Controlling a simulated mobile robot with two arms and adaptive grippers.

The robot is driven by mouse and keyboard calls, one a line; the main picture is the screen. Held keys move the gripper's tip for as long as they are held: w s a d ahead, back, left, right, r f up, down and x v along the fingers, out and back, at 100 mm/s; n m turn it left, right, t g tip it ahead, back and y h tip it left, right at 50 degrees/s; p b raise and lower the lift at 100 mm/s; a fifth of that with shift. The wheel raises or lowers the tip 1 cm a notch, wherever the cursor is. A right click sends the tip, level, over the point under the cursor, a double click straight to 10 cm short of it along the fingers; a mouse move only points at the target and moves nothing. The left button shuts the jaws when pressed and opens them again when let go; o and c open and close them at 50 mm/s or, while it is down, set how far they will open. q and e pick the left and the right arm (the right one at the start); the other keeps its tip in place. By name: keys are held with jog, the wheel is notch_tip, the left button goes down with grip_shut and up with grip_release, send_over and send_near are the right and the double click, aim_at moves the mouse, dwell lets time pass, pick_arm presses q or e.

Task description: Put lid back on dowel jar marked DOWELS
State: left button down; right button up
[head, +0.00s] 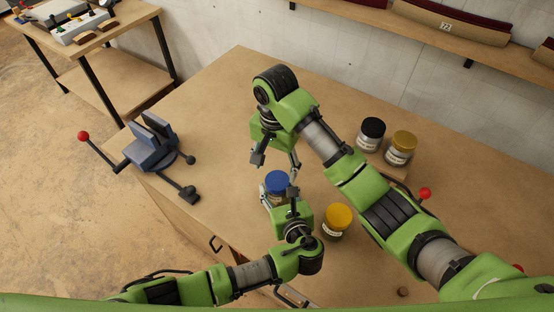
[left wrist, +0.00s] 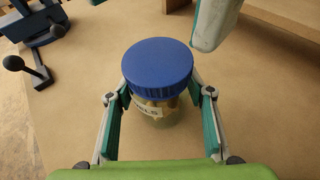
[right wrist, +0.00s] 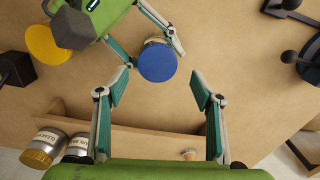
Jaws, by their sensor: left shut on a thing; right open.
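The dowel jar (left wrist: 165,110) is clear glass with a white label whose visible letters read "ELS". The blue lid (left wrist: 158,68) sits on its mouth and looks about level; whether it is fully seated I cannot tell. The jar stands upright on the bench, and the lid also shows in the head view (head: 277,181). My left gripper (left wrist: 160,95) is shut on the jar's body just below the lid, one finger on each side. My right gripper (right wrist: 160,78) is open and empty, its fingers spread beside the lid and apart from it.
A yellow-lidded jar (head: 337,220) stands close to the right of my left gripper. A black-lidded jar (head: 371,135) and a gold-lidded jar (head: 400,149) stand farther right, beyond my right arm. A blue vise (head: 152,145) is at the left edge.

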aim_at(277, 180)
jog(key=n, duration=0.4)
jog(key=r+n, duration=0.1)
jog(key=n, duration=0.2)
jog(key=shift+w, duration=0.15)
jog(key=n, duration=0.6)
jog(key=shift+r+n, duration=0.3)
jog(key=n, duration=0.6)
jog(key=shift+d+r, duration=0.15)
jog(key=shift+r, duration=0.2)
jog(key=n, duration=0.5)
jog(key=shift+d+r+n, duration=0.1)
jog(key=shift+r+n, duration=0.1)
jog(key=shift+n, duration=0.2)
jog(key=shift+f, duration=4)
